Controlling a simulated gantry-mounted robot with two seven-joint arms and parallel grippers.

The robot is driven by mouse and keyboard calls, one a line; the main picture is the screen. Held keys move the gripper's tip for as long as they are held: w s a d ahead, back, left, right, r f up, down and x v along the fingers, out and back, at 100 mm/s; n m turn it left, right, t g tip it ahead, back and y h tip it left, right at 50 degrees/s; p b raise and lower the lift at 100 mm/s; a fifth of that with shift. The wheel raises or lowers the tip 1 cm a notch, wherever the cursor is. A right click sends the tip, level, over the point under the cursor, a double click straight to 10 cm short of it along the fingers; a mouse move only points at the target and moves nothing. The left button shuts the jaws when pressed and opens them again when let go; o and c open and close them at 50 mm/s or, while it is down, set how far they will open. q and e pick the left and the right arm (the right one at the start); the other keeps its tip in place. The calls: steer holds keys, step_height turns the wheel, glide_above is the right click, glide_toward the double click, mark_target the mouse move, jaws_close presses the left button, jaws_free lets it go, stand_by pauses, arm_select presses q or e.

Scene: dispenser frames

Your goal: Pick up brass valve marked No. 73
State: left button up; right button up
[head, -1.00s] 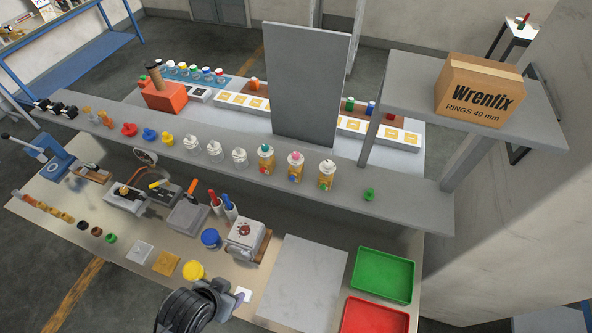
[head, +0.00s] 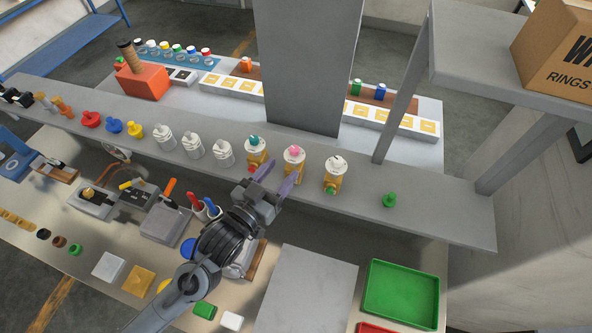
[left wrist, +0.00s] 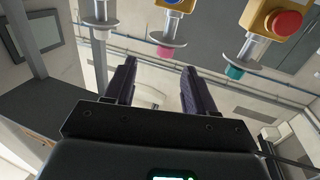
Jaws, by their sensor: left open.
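Three yellow-bodied, white-collared pieces stand in a row on the grey shelf: one teal-topped (head: 255,152), one pink-topped (head: 293,160) and one white-topped (head: 335,174). Small brass-coloured pieces (head: 62,106) stand at the shelf's left end. I cannot read No. 73 on any of them. My left gripper (head: 275,180) is open and empty, just in front of the teal-topped and pink-topped pieces. In the left wrist view, the pieces look inverted; the pink tip (left wrist: 165,51) lies ahead between the open fingers (left wrist: 157,82), the teal tip (left wrist: 234,72) to the right.
White-capped pieces (head: 193,145) stand left along the shelf and a green one (head: 389,200) to the right. A grey upright panel (head: 308,65) rises behind. A raised shelf with a Wrenfix box (head: 565,50) is at right. A green tray (head: 403,290) lies on the bench below.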

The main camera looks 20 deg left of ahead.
mark_target(297, 146)
arm_select(q)
steer(key=p+x, duration=0.1)
steer(key=x, duration=0.3)
steer(key=shift+w+r, duration=0.15)
steer(key=shift+w, duration=0.2)
steer(key=x, duration=0.1)
steer(key=p+x, duration=0.1)
steer(key=x, duration=0.2)
steer(key=shift+w+a, duration=0.25)
steer(key=shift+a, duration=0.1)
steer(key=shift+w+d, duration=0.15)
steer(key=shift+w, duration=0.35)
steer(key=shift+c, duration=0.3)
jaws_close()
